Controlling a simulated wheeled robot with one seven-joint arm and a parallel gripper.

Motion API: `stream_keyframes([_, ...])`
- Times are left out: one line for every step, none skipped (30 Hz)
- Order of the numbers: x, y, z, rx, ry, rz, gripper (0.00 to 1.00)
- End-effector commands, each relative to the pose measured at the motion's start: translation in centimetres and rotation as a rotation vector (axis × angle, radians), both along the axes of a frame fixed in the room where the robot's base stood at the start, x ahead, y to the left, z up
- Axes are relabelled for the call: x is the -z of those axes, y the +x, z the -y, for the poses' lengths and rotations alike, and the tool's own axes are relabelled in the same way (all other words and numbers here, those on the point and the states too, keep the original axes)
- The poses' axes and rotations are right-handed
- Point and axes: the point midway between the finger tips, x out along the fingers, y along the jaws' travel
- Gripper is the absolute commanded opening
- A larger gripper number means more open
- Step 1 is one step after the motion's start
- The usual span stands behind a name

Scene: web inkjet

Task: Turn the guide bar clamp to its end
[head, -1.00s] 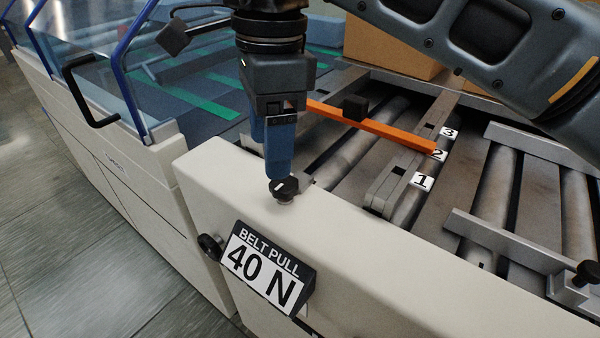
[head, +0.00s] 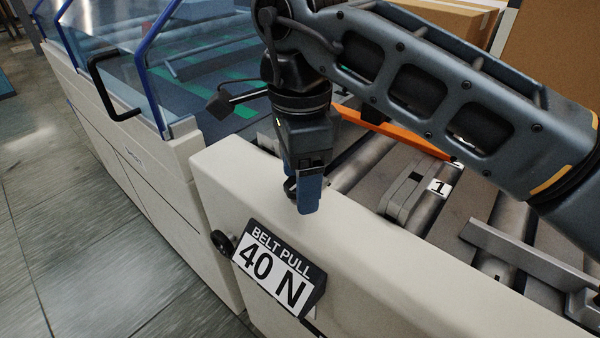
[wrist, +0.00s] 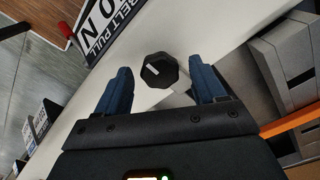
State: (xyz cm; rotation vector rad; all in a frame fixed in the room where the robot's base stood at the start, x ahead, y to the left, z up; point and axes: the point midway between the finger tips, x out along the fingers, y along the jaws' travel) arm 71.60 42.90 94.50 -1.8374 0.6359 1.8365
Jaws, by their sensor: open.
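The guide bar clamp appears to be a black faceted knob with a white pointer line, on the cream side frame. In the head view the knob (head: 290,187) is mostly hidden behind my fingers. In the wrist view the knob (wrist: 159,71) shows whole, between the two blue fingers, with a gap on each side. My gripper (head: 308,206) points down at the frame top, open and holding nothing. How far the fingertips reach down beside the knob is hard to tell. An orange bar (head: 400,134) lies across the rollers behind, partly hidden by my arm.
A "BELT PULL 40 N" sign (head: 273,268) and a side knob (head: 222,243) are on the frame's front face. A numbered block (head: 405,190) and metal rails (head: 530,258) lie right. A blue-edged clear guard (head: 110,60) stands left. The cream top right of my gripper is clear.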

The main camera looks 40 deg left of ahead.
Motion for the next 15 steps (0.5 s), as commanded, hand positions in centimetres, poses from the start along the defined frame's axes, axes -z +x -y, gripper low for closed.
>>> stream_keyframes([-0.01, 0.0, 0.0, 0.0, 0.0, 0.0, 0.7])
stream_keyframes([-0.01, 0.0, 0.0, 0.0, 0.0, 0.0, 0.7])
stream_keyframes([-0.01, 0.0, 0.0, 0.0, 0.0, 0.0, 0.68])
stream_keyframes([-0.01, 0.0, 0.0, 0.0, 0.0, 0.0, 0.65])
stream_keyframes([-0.01, 0.0, 0.0, 0.0, 0.0, 0.0, 0.62])
stream_keyframes([-0.02, 0.0, 0.0, 0.0, 0.0, 0.0, 0.58])
stream_keyframes([-0.02, 0.0, 0.0, 0.0, 0.0, 0.0, 0.55])
stream_keyframes([-0.02, 0.0, 0.0, 0.0, 0.0, 0.0, 0.52])
stream_keyframes([-0.02, 0.0, 0.0, 0.0, 0.0, 0.0, 0.48])
stream_keyframes([-0.02, 0.0, 0.0, 0.0, 0.0, 0.0, 0.46])
stream_keyframes([-0.03, 0.0, 0.0, 0.0, 0.0, 0.0, 0.43])
stream_keyframes([-0.03, 0.0, 0.0, 0.0, 0.0, 0.0, 0.39])
stream_keyframes([-0.03, 0.0, 0.0, 0.0, 0.0, 0.0, 0.36])
stream_keyframes([-0.03, 0.0, 0.0, 0.0, 0.0, 0.0, 0.33])
stream_keyframes([-0.03, 0.0, 0.0, 0.0, 0.0, 0.0, 0.29])
